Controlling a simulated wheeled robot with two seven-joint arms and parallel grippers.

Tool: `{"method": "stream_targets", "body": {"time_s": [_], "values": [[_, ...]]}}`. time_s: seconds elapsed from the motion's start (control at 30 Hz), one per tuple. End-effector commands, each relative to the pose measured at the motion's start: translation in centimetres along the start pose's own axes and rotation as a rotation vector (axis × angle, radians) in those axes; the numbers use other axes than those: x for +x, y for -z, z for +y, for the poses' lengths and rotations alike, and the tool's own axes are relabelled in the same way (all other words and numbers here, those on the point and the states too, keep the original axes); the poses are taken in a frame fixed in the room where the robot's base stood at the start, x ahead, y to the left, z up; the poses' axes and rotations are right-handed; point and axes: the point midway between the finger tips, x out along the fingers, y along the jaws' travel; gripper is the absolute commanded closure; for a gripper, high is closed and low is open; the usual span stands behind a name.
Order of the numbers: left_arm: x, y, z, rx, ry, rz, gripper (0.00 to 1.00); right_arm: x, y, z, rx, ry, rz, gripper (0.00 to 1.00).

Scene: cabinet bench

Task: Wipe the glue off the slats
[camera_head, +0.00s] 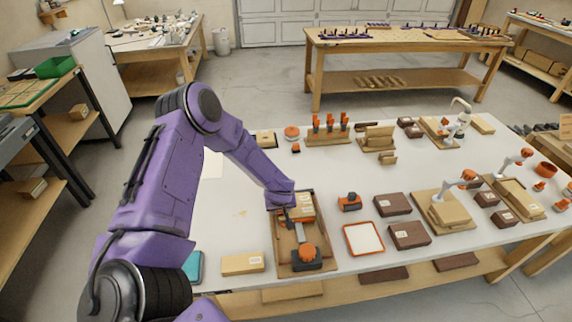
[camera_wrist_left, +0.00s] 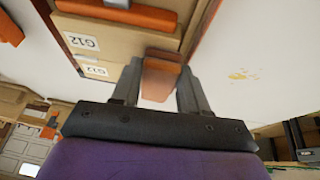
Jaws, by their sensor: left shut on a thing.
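My left gripper (camera_head: 289,211) is above the upper part of a brown tray (camera_head: 283,262). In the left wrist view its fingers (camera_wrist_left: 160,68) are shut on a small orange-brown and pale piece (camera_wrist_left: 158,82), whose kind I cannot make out. Light wooden slats (camera_head: 306,207) lie in the tray by the gripper; labelled wood reading G12 (camera_wrist_left: 82,41) shows in the wrist view. A yellowish smear (camera_head: 240,213) is on the white bench left of the tray, also in the wrist view (camera_wrist_left: 240,76). I cannot see glue on the slats. My right gripper is out of view.
An orange-and-black tool (camera_head: 307,257) sits at the tray's near end. A labelled wooden block (camera_head: 243,264) and a teal item (camera_head: 194,266) lie to the left. An orange-rimmed white tray (camera_head: 363,239) and dark boxes (camera_head: 409,235) stand to the right.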

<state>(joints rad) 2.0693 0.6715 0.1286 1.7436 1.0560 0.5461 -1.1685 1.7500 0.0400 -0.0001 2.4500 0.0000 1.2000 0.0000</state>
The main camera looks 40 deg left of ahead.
Motion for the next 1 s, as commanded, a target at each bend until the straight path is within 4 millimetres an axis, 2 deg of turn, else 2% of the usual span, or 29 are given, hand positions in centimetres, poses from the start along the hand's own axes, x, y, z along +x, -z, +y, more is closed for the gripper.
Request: {"method": "stream_targets", "body": {"time_s": [0.37, 1.0], "values": [[0.0, 0.0, 0.0, 0.000, 0.001, -0.001, 0.80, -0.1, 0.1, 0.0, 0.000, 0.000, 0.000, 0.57], [0.2, 0.0, 3.5, 0.002, 0.000, 0.001, 0.80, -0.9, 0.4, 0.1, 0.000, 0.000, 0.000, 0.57]]}}
